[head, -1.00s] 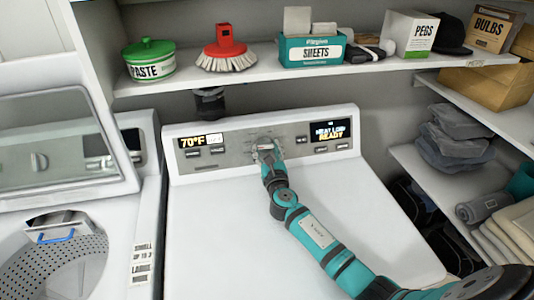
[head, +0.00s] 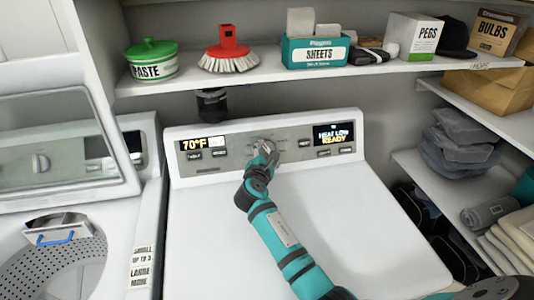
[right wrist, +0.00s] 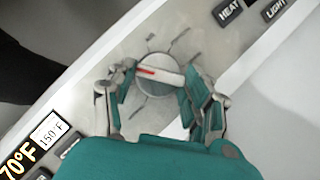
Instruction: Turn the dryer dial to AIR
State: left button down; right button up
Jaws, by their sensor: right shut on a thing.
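The dryer dial (right wrist: 158,76) is a round grey knob with a raised bar and a red pointer line. Tick marks surround it on the grey control panel (head: 232,152); their words are too blurred to read. My right gripper (head: 264,152) is at the panel, with its fingers on either side of the dial; it also shows in the right wrist view (right wrist: 160,92). It is shut on the dial, and in the head view it hides much of it. The red line points toward the upper left in the right wrist view. My left gripper is not in view.
The panel's left display (head: 198,142) reads 70°F and its right display (head: 332,134) reads HEAT LOW, READY. Buttons sit beneath both. A shelf (head: 270,78) with a green tub (head: 150,60), red brush (head: 228,50) and sheets box (head: 312,52) runs above. An open washer stands left.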

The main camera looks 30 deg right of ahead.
jog(key=m, duration=0.1)
jog(key=m+g+p, duration=0.1)
jog(key=m, duration=0.1)
jog(key=m+g, duration=0.1)
jog(key=m, duration=0.1)
jog(key=shift+w+a+r, duration=0.1)
jog(key=shift+r, duration=0.15)
jog(key=m+g+y+p, duration=0.1)
jog(key=m+g+p, duration=0.1)
jog(key=m, duration=0.1)
jog(key=shift+r+m, duration=0.1)
jog(key=shift+m, duration=0.3)
jog(key=shift+m+g+y+p, duration=0.35)
jog(key=shift+m+p, duration=0.25)
jog(key=shift+m, duration=0.3)
jog(key=o, duration=1.2)
jog(key=shift+c, duration=0.2)
jog(key=shift+r, duration=0.3)
notch_tip(320, 180, up, 9)
jog(key=shift+r, duration=0.15)
